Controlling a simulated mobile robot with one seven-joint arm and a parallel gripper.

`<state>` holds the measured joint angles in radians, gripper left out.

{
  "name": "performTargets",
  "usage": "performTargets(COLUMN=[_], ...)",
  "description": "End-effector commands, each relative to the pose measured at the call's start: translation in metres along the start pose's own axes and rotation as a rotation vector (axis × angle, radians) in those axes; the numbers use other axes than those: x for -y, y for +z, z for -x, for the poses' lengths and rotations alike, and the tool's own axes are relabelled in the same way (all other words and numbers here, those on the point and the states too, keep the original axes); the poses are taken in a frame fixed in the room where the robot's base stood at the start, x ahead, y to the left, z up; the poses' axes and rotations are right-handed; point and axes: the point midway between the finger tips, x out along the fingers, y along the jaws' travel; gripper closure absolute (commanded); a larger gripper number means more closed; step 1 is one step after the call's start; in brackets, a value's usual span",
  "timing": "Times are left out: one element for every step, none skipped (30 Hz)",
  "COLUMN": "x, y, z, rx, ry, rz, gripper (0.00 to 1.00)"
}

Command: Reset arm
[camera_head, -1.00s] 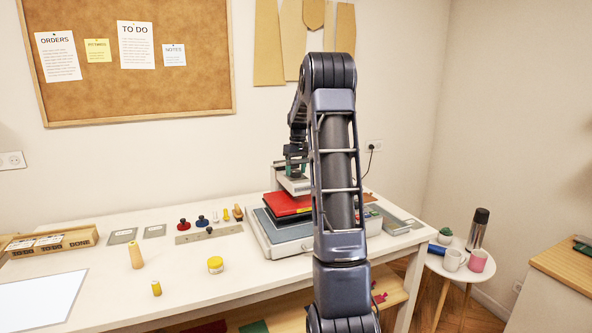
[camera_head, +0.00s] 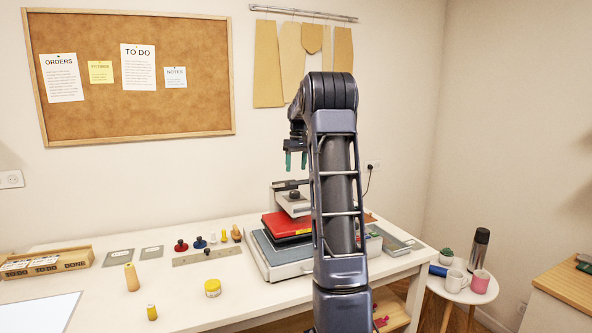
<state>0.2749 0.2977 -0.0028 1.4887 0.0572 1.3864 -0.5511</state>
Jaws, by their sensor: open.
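My gripper (camera_head: 295,161) hangs from the end of my arm, above the press on the table. Its two green-tipped fingers point down and stand apart, with nothing between them. Below it is the head of the press (camera_head: 294,202), clear of the fingers. My arm's links hide the right part of the press.
A small round side table (camera_head: 459,290) holds mugs and a flask (camera_head: 479,249). A corkboard (camera_head: 130,108) hangs behind.

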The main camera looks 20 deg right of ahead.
Motion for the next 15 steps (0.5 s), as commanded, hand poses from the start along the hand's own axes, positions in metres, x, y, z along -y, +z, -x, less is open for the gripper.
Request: performTargets(x=[0.000, 0.000, 0.000, 0.000, 0.000, 0.000, 0.000, 0.000, 0.000, 0.000, 0.000, 0.002, 0.004, 0.006, 0.011], y=[0.000, 0.000, 0.000, 0.000, 0.000, 0.000, 0.000, 0.000, 0.000, 0.000, 0.000, 0.001, 0.003, 0.004, 0.008], z=[0.000, 0.000, 0.000, 0.000, 0.000, 0.000, 0.000, 0.000, 0.000, 0.000, 0.000, 0.001, 0.001, 0.003, 0.005], rx=[0.000, 0.000, 0.000, 0.000, 0.000, 0.000, 0.000, 0.000, 0.000, 0.000, 0.000, -0.001, -0.003, -0.005, -0.009], ry=[0.000, 0.000, 0.000, 0.000, 0.000, 0.000, 0.000, 0.000, 0.000, 0.000, 0.000, 0.001, 0.002, 0.004, 0.007], rz=[0.000, 0.000, 0.000, 0.000, 0.000, 0.000, 0.000, 0.000, 0.000, 0.000, 0.000, 0.000, -0.001, -0.002, -0.005], gripper=[0.37, 0.37, 0.37, 0.37, 0.37, 0.37, 0.37, 0.37, 0.37, 0.37, 0.37, 0.37, 0.37, 0.37, 0.37])
